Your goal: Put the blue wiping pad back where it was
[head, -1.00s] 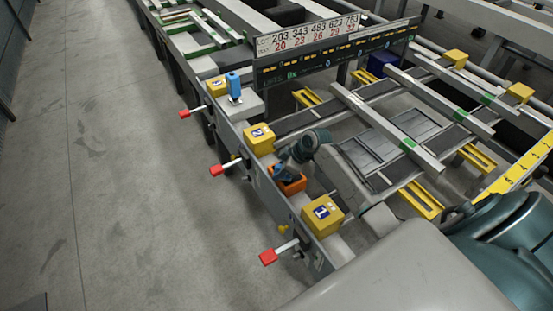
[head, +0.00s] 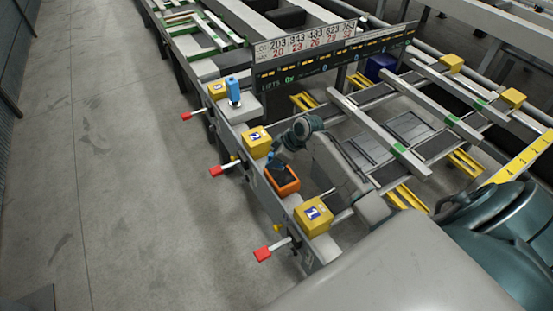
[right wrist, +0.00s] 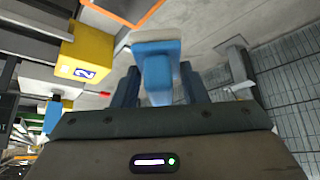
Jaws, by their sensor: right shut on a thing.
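The blue wiping pad (right wrist: 155,68), a blue handle with a pale face, is between the two dark fingers of my right gripper (right wrist: 158,88) in the right wrist view. The gripper is shut on it. In the head view my right gripper (head: 277,161) hangs at the far side of the orange open tray (head: 291,187), and the pad is mostly hidden there. The tray's inside shows partly empty in the head view. Its orange rim also shows at the top of the right wrist view (right wrist: 122,18). My left gripper is not in view.
Yellow blocks marked 1 (head: 313,216) and 2 (head: 257,142) stand either side of the tray on the grey rail. Red-tipped levers (head: 262,254) stick out over the aisle. The floor at left is clear.

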